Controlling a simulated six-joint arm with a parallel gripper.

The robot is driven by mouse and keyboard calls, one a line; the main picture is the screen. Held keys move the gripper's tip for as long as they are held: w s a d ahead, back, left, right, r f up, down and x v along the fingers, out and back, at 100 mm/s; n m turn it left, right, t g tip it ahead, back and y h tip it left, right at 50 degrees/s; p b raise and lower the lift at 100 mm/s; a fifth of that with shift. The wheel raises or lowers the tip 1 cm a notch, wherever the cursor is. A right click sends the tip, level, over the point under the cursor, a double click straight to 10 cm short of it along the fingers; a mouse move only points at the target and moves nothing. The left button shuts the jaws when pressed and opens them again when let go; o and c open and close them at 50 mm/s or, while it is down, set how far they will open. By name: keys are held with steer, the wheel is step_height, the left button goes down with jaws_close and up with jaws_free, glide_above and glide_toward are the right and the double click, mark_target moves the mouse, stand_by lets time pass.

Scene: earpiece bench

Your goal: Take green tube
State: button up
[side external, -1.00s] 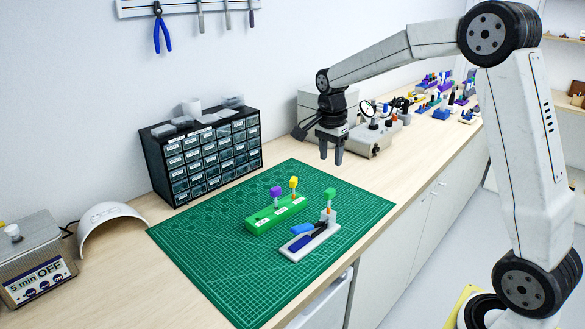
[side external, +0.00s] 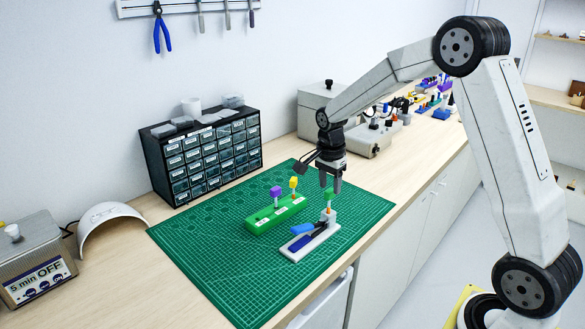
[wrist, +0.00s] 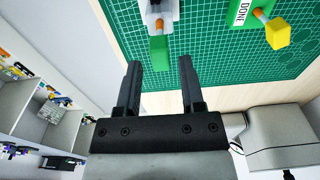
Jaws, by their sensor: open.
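The green tube (side external: 329,194) has a block-like green top and stands upright in the white holder (side external: 322,238) on the mat's right part. In the wrist view the green tube (wrist: 159,50) lies just beyond my fingertips, in line with the gap between them. My gripper (side external: 330,187) points down with its fingers apart, close above the green top. The wrist view also shows my gripper (wrist: 160,64) open and empty. The side view does not show clearly whether the fingertips overlap the top.
A green rack (side external: 258,224) holds a purple-topped piece (side external: 275,191) and a yellow-topped piece (side external: 294,183) left of the holder. A blue part (side external: 302,229) lies on the holder. The green cutting mat (side external: 210,265) is clear in front. A drawer cabinet (side external: 214,158) stands behind.

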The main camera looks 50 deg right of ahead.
steer(key=shift+f, duration=0.8)
jaws_close()
steer(key=shift+r, duration=1.7)
stand_by(0.6)
steer(key=shift+r, duration=2.3)
